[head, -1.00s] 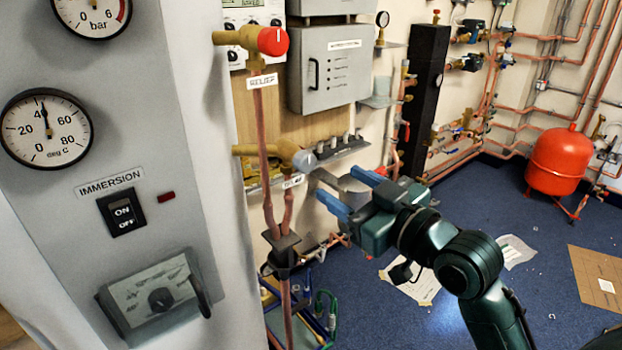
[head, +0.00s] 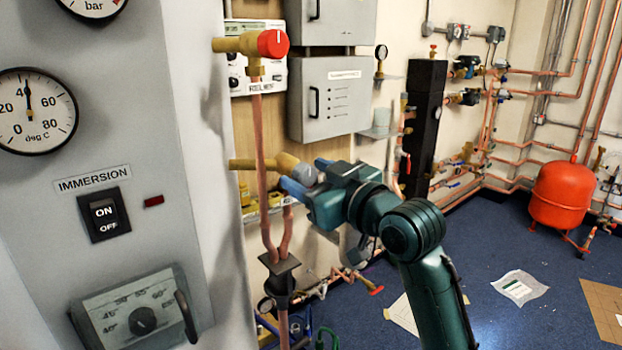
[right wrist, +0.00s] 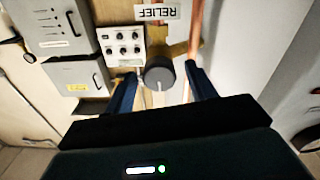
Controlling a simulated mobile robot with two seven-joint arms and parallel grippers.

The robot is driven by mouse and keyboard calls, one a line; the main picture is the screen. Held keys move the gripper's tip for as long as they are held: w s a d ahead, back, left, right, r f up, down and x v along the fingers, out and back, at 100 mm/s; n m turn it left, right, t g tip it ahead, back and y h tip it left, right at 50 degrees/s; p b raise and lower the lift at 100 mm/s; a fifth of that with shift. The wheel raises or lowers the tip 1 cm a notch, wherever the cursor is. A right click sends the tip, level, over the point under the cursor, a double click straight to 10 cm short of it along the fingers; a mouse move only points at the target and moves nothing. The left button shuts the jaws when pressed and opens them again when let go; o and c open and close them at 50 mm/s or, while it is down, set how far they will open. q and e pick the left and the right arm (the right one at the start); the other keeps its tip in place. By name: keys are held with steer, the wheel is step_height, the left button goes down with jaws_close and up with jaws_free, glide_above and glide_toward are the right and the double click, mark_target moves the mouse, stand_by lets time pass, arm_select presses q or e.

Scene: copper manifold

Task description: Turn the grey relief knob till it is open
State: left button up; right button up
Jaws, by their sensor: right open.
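The grey relief knob (head: 307,175) sits on the end of a brass valve body (head: 268,164) in the head view, partly hidden by my right gripper. In the right wrist view the dark round knob (right wrist: 159,74) shows a short pale mark towards the bottom of the picture. An upside-down RELIEF label (right wrist: 157,13) is above it there. My right gripper (head: 303,173) is open, its two blue fingers on either side of the knob. The wrist view shows gaps between knob and fingers (right wrist: 160,82). My left gripper is not in view.
A red knob (head: 272,43) on a second brass valve is above. A copper pipe (head: 261,170) passes in front of the lower valve body. The grey immersion panel (head: 150,90) stands close at left. Grey boxes (head: 331,95) and a black column (head: 424,125) are behind.

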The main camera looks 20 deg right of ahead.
steer(key=shift+c, duration=0.7)
steer(key=c, duration=0.9)
steer(key=shift+o, duration=0.2)
